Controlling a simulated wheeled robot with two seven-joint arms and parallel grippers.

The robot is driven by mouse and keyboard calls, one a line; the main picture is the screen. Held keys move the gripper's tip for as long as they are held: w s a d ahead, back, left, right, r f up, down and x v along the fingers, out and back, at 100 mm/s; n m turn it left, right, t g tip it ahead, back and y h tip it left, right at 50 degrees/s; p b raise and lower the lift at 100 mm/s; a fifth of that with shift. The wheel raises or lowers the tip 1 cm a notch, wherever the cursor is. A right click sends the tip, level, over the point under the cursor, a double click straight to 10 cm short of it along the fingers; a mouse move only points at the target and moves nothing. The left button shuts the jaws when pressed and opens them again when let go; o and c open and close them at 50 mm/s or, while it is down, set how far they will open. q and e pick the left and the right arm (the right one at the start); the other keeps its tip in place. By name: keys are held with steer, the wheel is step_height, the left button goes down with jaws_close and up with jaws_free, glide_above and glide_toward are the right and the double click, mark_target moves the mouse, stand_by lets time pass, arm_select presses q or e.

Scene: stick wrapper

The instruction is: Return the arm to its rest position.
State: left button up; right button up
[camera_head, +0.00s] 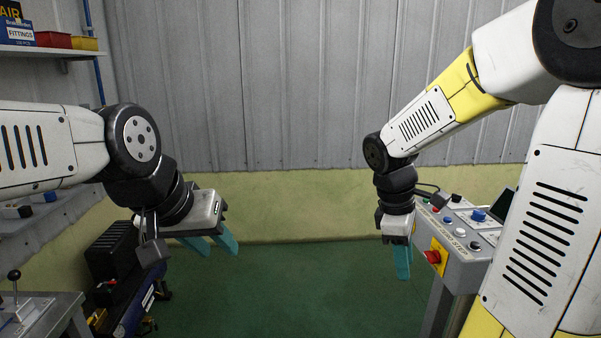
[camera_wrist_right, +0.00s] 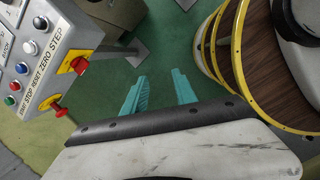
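My left gripper (camera_head: 213,244) hangs at the left of the head view. Its two teal fingers are apart with nothing between them. My right gripper (camera_head: 402,264) points down beside the control console (camera_head: 466,232), with its fingers seen nearly edge-on in the head view. In the right wrist view, my right gripper (camera_wrist_right: 160,92) shows two teal fingers spread apart and empty over the green floor. It stands apart from the console. My right arm is bent, with its forearm sloping down to the wrist.
The console carries a red stop knob (camera_head: 432,257) and several buttons. A lever bench (camera_head: 35,312) and a dark machine (camera_head: 122,285) are at left. The middle green floor (camera_head: 300,285) is clear.

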steer(key=s+a+r+m+t+y, duration=0.5)
steer(key=s+a+r+m+t, duration=0.1)
steer(key=m, duration=0.5)
step_height(320, 180, up, 4)
steer(key=shift+s+a+f+m, duration=0.2)
steer(key=shift+s+a+m, duration=0.2)
steer(key=shift+s+a, duration=0.4)
steer(key=shift+s+d, duration=0.15)
steer(key=shift+d, duration=0.05)
